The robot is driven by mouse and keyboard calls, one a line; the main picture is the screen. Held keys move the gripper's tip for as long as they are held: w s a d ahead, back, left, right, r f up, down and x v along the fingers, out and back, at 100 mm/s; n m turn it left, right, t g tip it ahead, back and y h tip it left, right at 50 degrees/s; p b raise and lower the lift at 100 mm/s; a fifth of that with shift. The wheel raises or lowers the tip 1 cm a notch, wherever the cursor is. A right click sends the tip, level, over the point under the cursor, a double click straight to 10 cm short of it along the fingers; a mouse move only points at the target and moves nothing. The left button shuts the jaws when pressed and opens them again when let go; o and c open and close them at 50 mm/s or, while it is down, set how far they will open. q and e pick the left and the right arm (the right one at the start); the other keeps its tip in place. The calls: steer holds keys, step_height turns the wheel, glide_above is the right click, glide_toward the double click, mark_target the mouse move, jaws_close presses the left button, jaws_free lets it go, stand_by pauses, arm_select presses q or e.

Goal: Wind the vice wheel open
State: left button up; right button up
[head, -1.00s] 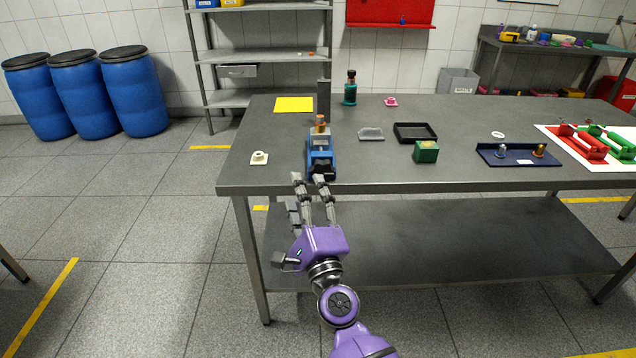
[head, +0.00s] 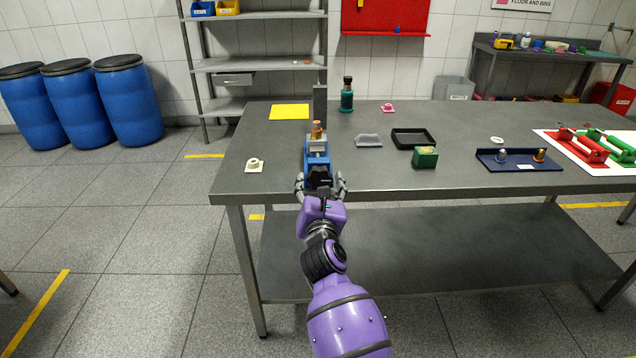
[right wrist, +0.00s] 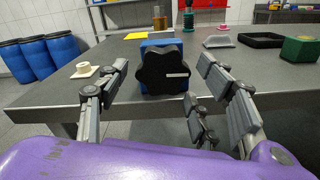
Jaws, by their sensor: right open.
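The blue vice (head: 317,155) stands near the front edge of the steel table, with a brass-coloured piece (head: 317,131) upright at its top. Its black lobed wheel (right wrist: 164,70) faces me in the right wrist view, with a light bar mark on it. The wheel also shows at the vice's front in the head view (head: 319,178). My right gripper (head: 321,186) is open in front of the wheel. In the right wrist view its fingers (right wrist: 168,88) are spread to the left and right of the wheel, apart from it. My left gripper is not in view.
On the steel table (head: 380,180) are a white round part (head: 255,165), a yellow sheet (head: 289,112), a green box (head: 425,158), a black tray (head: 414,138) and a dark blue tray (head: 519,161). A dark upright post (head: 320,105) stands behind the vice.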

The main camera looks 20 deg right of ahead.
steer(key=shift+w+d, duration=0.15)
steer(key=shift+w, duration=0.6)
steer(key=c, duration=1.1)
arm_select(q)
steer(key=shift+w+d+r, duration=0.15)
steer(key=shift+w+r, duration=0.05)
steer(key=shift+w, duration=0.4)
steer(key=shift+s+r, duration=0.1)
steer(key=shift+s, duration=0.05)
arm_select(e)
steer(key=shift+n, duration=0.3)
